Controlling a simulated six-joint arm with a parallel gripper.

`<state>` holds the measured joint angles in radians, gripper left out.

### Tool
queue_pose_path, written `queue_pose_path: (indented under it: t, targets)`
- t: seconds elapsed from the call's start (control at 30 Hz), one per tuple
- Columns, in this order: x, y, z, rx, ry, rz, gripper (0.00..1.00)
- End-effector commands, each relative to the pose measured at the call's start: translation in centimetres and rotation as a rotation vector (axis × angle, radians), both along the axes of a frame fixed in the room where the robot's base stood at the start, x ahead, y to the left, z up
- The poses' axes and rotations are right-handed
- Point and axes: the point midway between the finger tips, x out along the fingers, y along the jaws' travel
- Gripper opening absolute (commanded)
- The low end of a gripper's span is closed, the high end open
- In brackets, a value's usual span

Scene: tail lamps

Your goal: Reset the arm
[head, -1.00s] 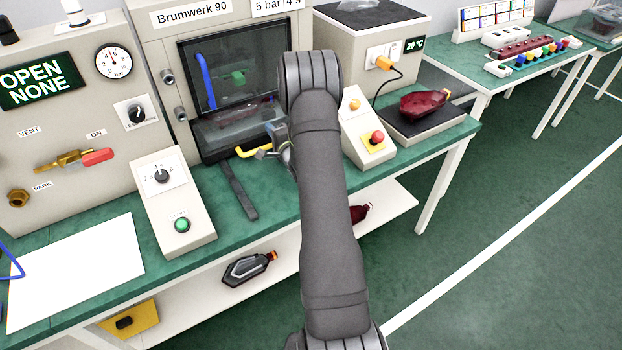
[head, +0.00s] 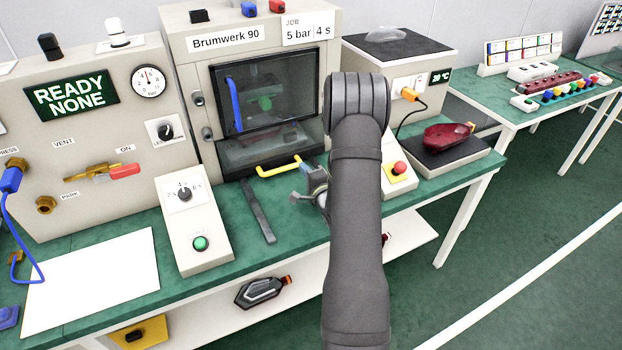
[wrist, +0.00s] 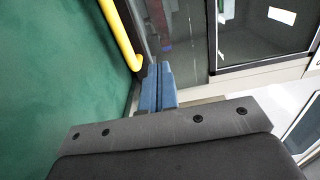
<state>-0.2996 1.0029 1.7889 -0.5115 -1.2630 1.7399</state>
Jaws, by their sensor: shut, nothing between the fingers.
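My gripper (head: 308,190) is just in front of the test cabinet, below and right of its yellow door handle (head: 278,166), and is partly hidden behind my own arm. In the wrist view its two blue fingertips (wrist: 158,88) are together with nothing between them. The yellow handle (wrist: 122,48) shows just to their upper left, and no contact is visible. The cabinet (head: 236,62) is labelled Brumwerk 90, and its dark window (head: 245,90) faces me. The green display (head: 72,97) reads READY NONE.
A control box with a green button (head: 200,243) and a dark flat bar (head: 258,211) are left of my arm. An emergency-stop box (head: 398,180) and a red lamp (head: 446,136) on a dark pad are to its right. A white sheet (head: 95,280) lies front left.

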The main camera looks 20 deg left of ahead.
Motion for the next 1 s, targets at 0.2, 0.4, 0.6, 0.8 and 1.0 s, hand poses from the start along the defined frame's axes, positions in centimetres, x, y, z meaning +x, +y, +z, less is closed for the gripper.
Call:
queue_pose_path:
  t: [0.2,0.4,0.6,0.8,1.0]
  targets:
    - [-2.1,-2.2,0.0,-0.001,-0.001,0.000,0.00]
    - [-2.7,-2.7,0.0,0.001,-0.001,0.000,0.00]
    - [-2.7,-2.6,0.0,0.001,-0.001,0.000,0.00]
    - [-2.1,-2.0,0.0,0.001,-0.002,0.002,0.00]
    - [0.2,0.3,0.0,0.001,-0.003,0.003,0.00]
